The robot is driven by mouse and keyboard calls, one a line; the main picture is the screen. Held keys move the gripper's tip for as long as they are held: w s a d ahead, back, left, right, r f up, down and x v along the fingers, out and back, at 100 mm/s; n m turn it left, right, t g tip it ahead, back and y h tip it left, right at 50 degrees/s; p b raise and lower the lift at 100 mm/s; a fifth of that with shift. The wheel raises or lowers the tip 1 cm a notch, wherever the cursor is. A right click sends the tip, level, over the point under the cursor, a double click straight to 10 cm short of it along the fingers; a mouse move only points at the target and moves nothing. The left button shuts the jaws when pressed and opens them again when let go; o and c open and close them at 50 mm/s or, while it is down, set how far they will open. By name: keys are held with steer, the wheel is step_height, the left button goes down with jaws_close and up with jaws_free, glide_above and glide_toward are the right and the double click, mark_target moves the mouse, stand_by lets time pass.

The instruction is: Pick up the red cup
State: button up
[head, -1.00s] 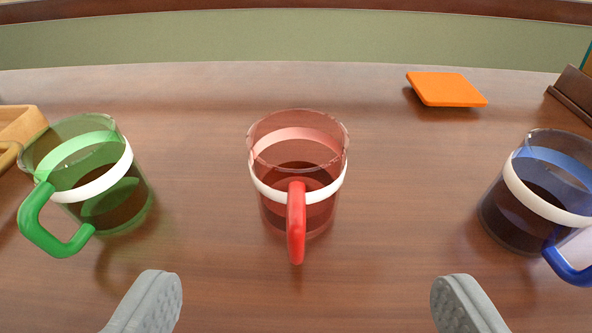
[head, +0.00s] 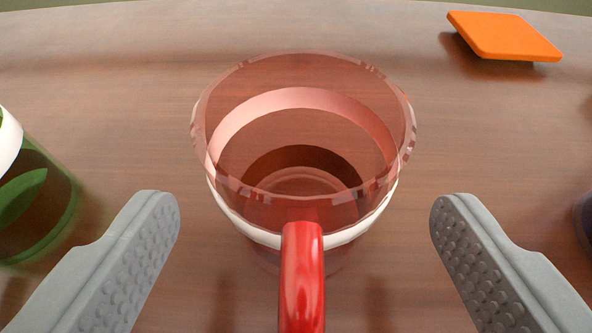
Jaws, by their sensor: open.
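The red cup (head: 302,215) stands upright on the brown wooden table, in the middle of the head view. It is see-through red with a white band and a solid red handle (head: 302,275) that points toward me. The handle's lower end is cut off by the picture's bottom edge. My gripper (head: 304,215) is open, with one grey ribbed finger to the left of the cup and one to the right. Clear gaps show between each finger and the cup, and nothing is held.
A green cup (head: 38,205) is partly in view at the left edge, near my left finger. A sliver of the blue cup (head: 585,218) shows at the right edge. An orange square (head: 503,36) lies at the back right. The wooden table (head: 130,110) is clear behind the red cup.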

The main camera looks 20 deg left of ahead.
steer(key=shift+x, duration=1.35)
steer(key=shift+f, duration=0.1)
steer(key=c, duration=1.2)
steer(key=shift+o, duration=0.2)
step_height(320, 180, up, 10)
